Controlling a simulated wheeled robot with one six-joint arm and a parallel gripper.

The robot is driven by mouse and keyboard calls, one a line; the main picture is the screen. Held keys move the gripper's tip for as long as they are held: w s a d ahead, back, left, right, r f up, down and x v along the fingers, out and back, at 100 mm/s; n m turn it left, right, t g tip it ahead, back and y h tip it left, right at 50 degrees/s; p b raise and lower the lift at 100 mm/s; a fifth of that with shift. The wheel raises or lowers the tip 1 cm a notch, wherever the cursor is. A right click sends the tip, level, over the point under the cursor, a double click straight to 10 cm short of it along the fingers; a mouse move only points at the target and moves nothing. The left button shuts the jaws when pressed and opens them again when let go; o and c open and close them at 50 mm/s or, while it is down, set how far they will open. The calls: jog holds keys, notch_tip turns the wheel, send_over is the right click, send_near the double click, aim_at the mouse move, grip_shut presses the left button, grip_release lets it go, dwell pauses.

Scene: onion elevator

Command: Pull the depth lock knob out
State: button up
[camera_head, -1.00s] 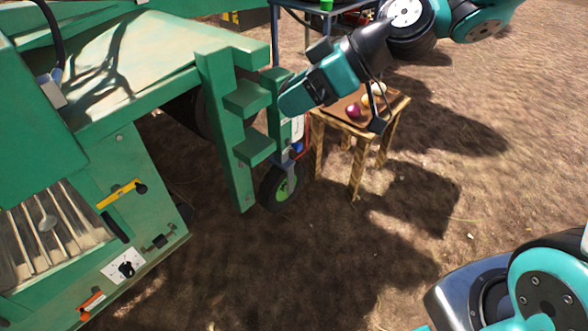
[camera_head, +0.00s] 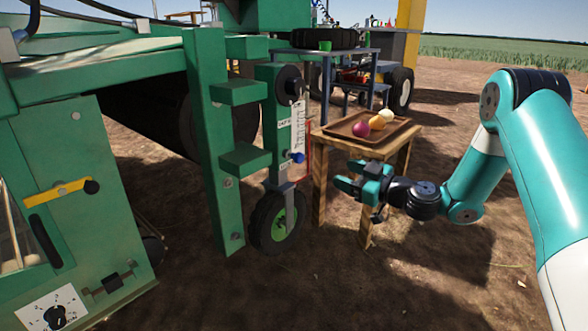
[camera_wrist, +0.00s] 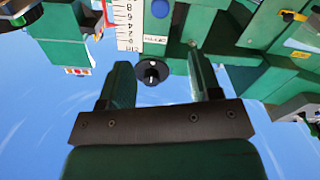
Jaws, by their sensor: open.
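A small blue knob (camera_head: 297,157) sits on the green post of the depth wheel, below a white scale plate (camera_head: 299,122). I take it for the depth lock knob.
A wooden table (camera_head: 350,145) with a tray (camera_head: 340,131) of onions stands behind my gripper. The depth wheel (camera_head: 275,222) stands under the post. Green stepped blocks (camera_head: 243,158) are left of the post. The ground at front right is open.

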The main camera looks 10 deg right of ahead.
aim_at(301, 158)
jog(key=p+x, duration=0.3)
jog(key=x, duration=1.3)
jog(key=shift+w+a+f+p, duration=0.1)
jog(key=shift+a+p, duration=0.05)
jog(key=shift+p, duration=0.15)
jog(key=shift+w+a, duration=0.3)
jog(key=shift+w, duration=0.15)
